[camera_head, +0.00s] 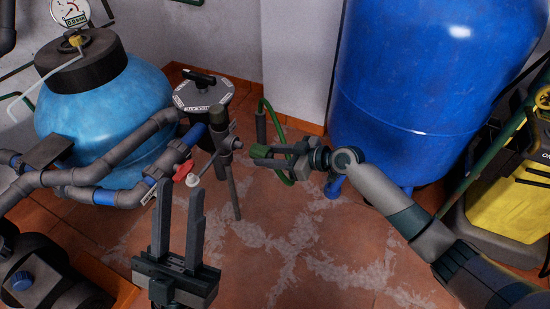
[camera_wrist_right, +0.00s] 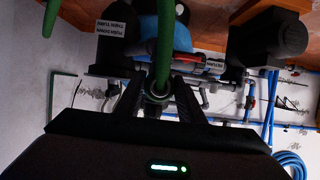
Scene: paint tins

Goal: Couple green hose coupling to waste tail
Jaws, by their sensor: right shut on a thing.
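My right gripper (camera_head: 268,156) comes in from the right and is shut on the green hose coupling (camera_head: 259,151), with its fingers pointing left. The right wrist view shows the green hose (camera_wrist_right: 165,45) running up from between the fingers of this gripper (camera_wrist_right: 161,95). A grey upright pipe fitting (camera_head: 219,140) with a dark greenish top stands a little left of the coupling, apart from it. It may be the waste tail, but I cannot tell for sure. My left gripper (camera_head: 181,188) is open and empty in the foreground, fingers upright, below and left of that fitting.
A light blue tank (camera_head: 105,110) with grey pipes (camera_head: 90,180) and a red valve handle (camera_head: 184,172) stands left. A black lidded canister (camera_head: 204,92) is behind the fitting. A tall blue tank (camera_head: 430,80) and a yellow machine (camera_head: 500,195) stand right. The tiled floor (camera_head: 290,235) is open in front.

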